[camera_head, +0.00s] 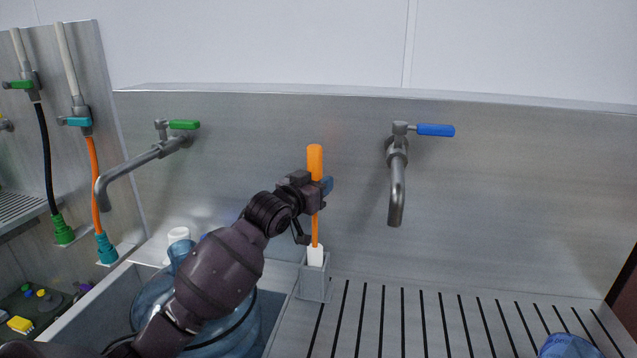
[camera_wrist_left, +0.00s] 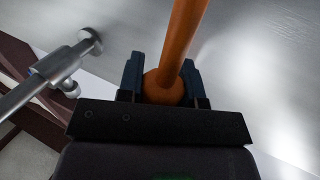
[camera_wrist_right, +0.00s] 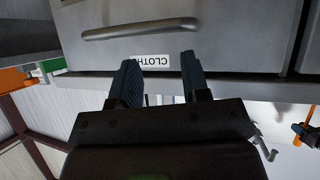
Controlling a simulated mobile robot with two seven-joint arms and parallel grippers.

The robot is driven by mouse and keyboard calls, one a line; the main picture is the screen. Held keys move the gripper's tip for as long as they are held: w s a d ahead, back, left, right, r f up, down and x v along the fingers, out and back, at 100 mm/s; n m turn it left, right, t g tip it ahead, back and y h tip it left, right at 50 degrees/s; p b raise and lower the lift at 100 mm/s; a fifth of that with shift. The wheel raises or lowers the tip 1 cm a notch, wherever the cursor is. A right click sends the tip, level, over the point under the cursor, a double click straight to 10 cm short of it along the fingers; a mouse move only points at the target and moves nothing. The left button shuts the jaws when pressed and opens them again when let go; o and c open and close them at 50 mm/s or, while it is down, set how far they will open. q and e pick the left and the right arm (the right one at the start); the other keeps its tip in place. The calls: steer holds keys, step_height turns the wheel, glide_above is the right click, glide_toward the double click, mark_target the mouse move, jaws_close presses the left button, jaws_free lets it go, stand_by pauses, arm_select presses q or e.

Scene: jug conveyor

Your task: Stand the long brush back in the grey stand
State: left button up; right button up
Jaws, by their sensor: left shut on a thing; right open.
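The long brush (camera_head: 315,229) has an orange handle and a white head. It stands upright with the white head at the mouth of the grey stand (camera_head: 313,284), partly inside it. Whether it touches the bottom is hidden. My left gripper (camera_head: 322,190) is shut on the orange handle, below its thick top end. In the left wrist view the orange handle (camera_wrist_left: 183,45) runs between the blue fingers. My right gripper (camera_wrist_right: 160,80) is open and empty in the right wrist view, in front of a grey drawer front with a label.
The stand is on the ribbed steel drainboard (camera_head: 430,315), right of the sink with a large blue jug (camera_head: 215,325). Taps with a green handle (camera_head: 184,125) and a blue handle (camera_head: 436,130) stick out from the back wall on either side. A blue item (camera_head: 567,346) lies at the front right.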

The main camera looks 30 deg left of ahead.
arm_select(q)
steer(key=o, duration=1)
steer(key=shift+o, duration=0.2)
steer(key=shift+s, duration=0.15)
steer(key=s+a, duration=0.1)
steer(key=s, duration=0.9)
steer(key=shift+s+a+b, duration=0.2)
steer(key=shift+a+b, duration=0.05)
steer(key=shift+b, duration=0.2)
steer(key=shift+f, duration=0.1)
